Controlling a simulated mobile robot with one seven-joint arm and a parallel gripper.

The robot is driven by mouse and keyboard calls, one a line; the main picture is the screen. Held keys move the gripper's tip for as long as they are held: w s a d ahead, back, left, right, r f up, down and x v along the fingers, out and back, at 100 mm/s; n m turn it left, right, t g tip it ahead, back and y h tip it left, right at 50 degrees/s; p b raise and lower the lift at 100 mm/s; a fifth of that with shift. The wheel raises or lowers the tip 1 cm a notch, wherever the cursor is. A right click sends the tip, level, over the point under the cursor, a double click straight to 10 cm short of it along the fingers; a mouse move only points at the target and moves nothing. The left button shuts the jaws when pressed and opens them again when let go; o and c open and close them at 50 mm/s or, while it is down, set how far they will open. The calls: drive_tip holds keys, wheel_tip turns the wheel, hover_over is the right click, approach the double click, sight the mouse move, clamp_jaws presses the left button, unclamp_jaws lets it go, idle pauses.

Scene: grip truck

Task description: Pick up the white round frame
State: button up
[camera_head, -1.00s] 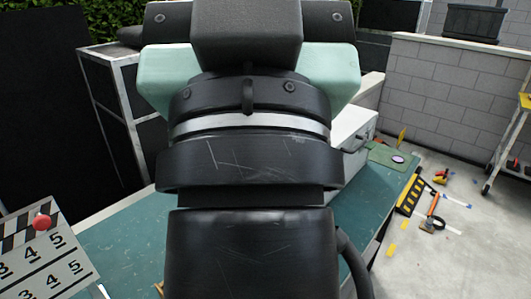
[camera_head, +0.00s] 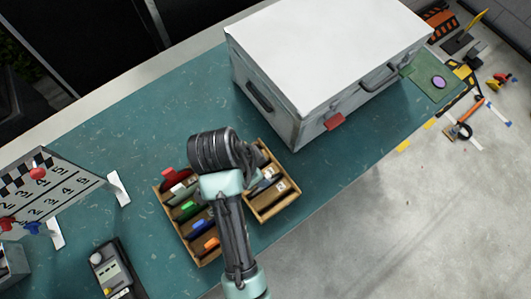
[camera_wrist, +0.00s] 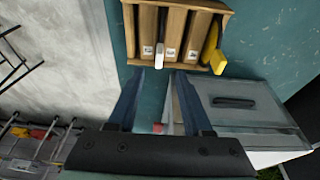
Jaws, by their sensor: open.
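A thin white piece (camera_wrist: 159,54) stands edge-on in a slot of the wooden tray (camera_wrist: 129,30) in the wrist view. It may be the white round frame, but I cannot make out a round shape from this angle. My gripper (camera_wrist: 160,71) is open and empty, its two fingers apart below the tray's near edge in the picture, roughly in line with the white piece. In the head view my arm's end hides part of the wooden tray (camera_head: 277,209), and the fingers are not visible there.
A yellow piece (camera_wrist: 213,48) stands in the tray's right slot. A second wooden tray (camera_head: 158,201) holds several coloured pieces. A large white-lidded case (camera_head: 325,50) stands close behind the trays. A numbered board (camera_head: 60,200) is at left. The teal table's (camera_head: 350,170) front edge is near.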

drive_tip(key=x, duration=0.4)
drive_tip(key=shift+f, duration=0.25)
drive_tip(key=shift+p+x, duration=1.15)
drive_tip(key=shift+x, duration=2.1)
drive_tip(key=shift+d+r, duration=0.1)
clamp_jaws()
